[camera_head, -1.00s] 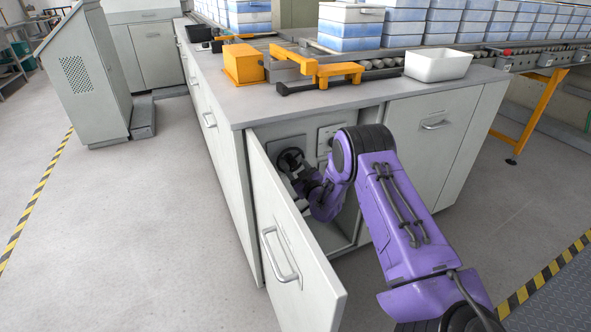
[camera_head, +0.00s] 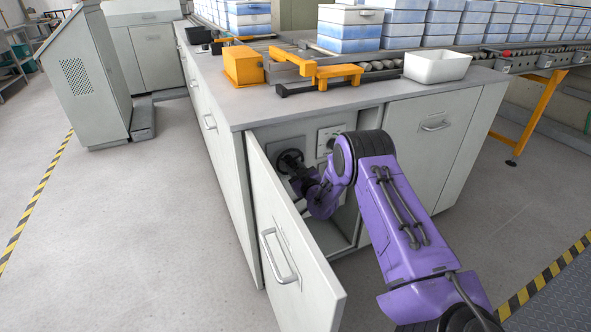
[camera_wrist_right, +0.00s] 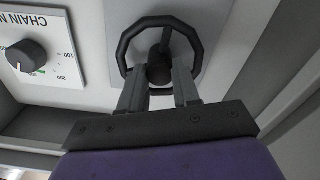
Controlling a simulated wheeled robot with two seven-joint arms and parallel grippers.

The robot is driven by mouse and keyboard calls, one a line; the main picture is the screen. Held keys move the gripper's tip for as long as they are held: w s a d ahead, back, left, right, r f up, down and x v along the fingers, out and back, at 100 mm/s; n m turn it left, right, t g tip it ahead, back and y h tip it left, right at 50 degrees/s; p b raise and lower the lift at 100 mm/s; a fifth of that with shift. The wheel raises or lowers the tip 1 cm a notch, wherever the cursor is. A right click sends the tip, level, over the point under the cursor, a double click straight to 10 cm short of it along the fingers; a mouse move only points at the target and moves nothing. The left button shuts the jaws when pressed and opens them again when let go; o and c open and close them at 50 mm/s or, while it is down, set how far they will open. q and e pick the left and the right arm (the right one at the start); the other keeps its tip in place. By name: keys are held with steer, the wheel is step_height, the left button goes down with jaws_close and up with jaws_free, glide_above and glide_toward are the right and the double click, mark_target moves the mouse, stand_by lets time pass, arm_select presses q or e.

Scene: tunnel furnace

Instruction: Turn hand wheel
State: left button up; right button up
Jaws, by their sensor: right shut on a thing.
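The dark hand wheel (camera_head: 290,158) is mounted on a panel inside the open cabinet under the counter. In the right wrist view its black rim (camera_wrist_right: 124,45) and spokes stand in front of a light plate. My right gripper (camera_head: 298,180) is inside the cabinet at the wheel, partly hidden by its own wrist in the head view. In the right wrist view its two fingers (camera_wrist_right: 160,85) reach to the lower part of the wheel, one on each side of the hub, shut on the wheel. My left gripper is not in view.
The cabinet door (camera_head: 290,235) stands open at the left of my right arm. A dial panel (camera_wrist_right: 38,50) with a black knob is beside the wheel. The counter (camera_head: 340,98) above holds a white bin (camera_head: 437,68) and orange parts. Floor at the left is clear.

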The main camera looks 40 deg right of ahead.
steer(key=m, duration=0.7)
steer(key=shift+m, duration=0.3)
steer(key=m, duration=0.4)
steer(key=shift+m, duration=1.7)
steer(key=o, duration=1.1)
steer(key=shift+d, duration=0.1)
steer(key=shift+c, duration=0.2)
